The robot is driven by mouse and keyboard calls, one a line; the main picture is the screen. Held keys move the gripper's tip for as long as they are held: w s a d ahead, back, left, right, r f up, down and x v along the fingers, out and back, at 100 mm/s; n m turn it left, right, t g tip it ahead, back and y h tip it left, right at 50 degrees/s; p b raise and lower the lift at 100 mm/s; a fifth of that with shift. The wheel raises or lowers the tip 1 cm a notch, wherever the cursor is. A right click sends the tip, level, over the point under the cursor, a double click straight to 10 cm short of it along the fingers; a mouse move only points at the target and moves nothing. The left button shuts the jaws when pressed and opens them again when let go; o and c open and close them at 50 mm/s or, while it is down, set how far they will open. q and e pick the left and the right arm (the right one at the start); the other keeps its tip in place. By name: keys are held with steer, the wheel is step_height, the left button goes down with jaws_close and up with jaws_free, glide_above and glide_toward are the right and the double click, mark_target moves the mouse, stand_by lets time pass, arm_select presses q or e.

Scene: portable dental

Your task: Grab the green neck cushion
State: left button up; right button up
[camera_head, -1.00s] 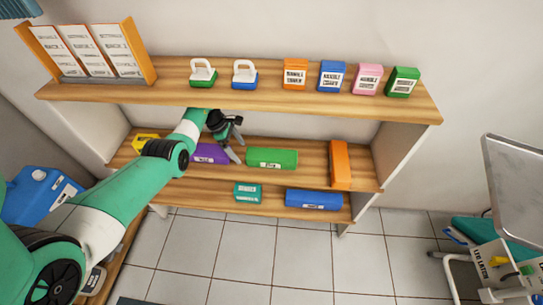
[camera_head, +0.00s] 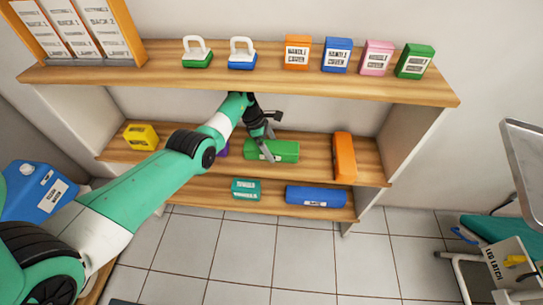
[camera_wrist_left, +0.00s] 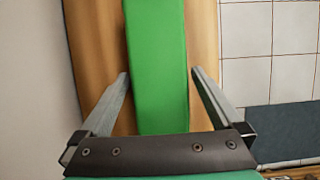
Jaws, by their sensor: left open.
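The green neck cushion (camera_head: 284,151) lies on the middle shelf, long side along the shelf. It also shows in the left wrist view (camera_wrist_left: 158,60) as a long green block running between the fingers. In the left wrist view my left gripper (camera_wrist_left: 158,82) is open, with one finger on each side of the cushion and a gap on both sides. The cushion's near end is hidden by the gripper body. My right gripper is not in view.
The upper shelf (camera_head: 270,84) overhangs the middle shelf. An orange block (camera_head: 344,156) stands to the right of the cushion, and a purple item (camera_head: 222,150) lies to the left, mostly behind my arm. A blue roll (camera_head: 316,196) and a teal box (camera_head: 245,189) lie on the lower shelf.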

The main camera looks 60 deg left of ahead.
arm_select(q)
steer(key=c, duration=1.3)
steer(key=shift+o, duration=0.2)
